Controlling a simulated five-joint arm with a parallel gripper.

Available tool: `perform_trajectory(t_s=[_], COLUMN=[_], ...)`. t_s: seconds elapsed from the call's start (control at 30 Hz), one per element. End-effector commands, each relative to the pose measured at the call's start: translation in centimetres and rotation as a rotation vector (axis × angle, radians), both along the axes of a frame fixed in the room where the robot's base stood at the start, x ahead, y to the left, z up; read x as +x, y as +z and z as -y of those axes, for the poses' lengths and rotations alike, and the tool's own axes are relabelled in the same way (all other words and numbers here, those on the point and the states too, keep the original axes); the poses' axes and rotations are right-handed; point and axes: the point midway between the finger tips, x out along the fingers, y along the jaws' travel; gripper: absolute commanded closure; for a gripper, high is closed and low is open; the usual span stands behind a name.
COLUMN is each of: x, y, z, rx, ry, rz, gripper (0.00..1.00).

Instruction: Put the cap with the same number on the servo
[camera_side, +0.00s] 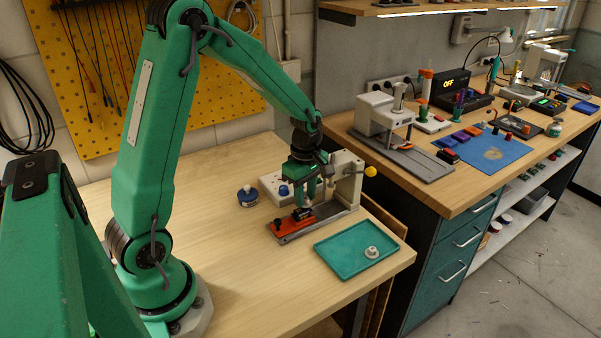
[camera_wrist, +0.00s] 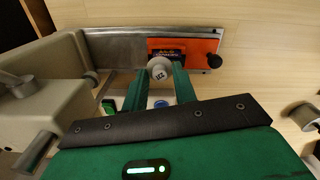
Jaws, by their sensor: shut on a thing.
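My gripper (camera_side: 306,204) is low over the press's grey base plate, pointing down. In the wrist view its two green fingers are shut on a small light grey cap (camera_wrist: 160,69). The cap has a dark mark on its face, too small to read for sure. The dark servo (camera_wrist: 172,54) with orange lettering lies in an orange holder (camera_wrist: 207,47) on the plate, right by the cap. The holder also shows in the side view (camera_side: 290,226). I cannot tell whether cap and servo touch. Another grey cap (camera_side: 372,252) stands on the teal tray (camera_side: 335,266).
The press's pale upright (camera_side: 346,180) with a yellow knob (camera_side: 370,171) stands close right of my gripper. Behind are a box with a blue button (camera_side: 284,190) and a round blue-and-dark item (camera_side: 247,196). The bench's left front is clear.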

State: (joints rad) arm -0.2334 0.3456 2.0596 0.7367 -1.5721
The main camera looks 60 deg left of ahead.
Motion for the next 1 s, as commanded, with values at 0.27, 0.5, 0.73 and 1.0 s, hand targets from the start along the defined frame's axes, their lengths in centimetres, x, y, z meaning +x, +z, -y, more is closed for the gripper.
perform_trajectory(t_s=[0.27,0.5,0.73,1.0], x=[0.0,0.01,0.02,0.02], y=[-0.19,-0.44,-0.62,-0.63], z=[0.0,0.0,0.0,0.0], rx=[0.0,0.0,0.0,0.0], ry=[0.0,0.0,0.0,0.0], rz=[0.0,0.0,0.001,0.0], gripper=[0.93,0.93,0.93,0.93])
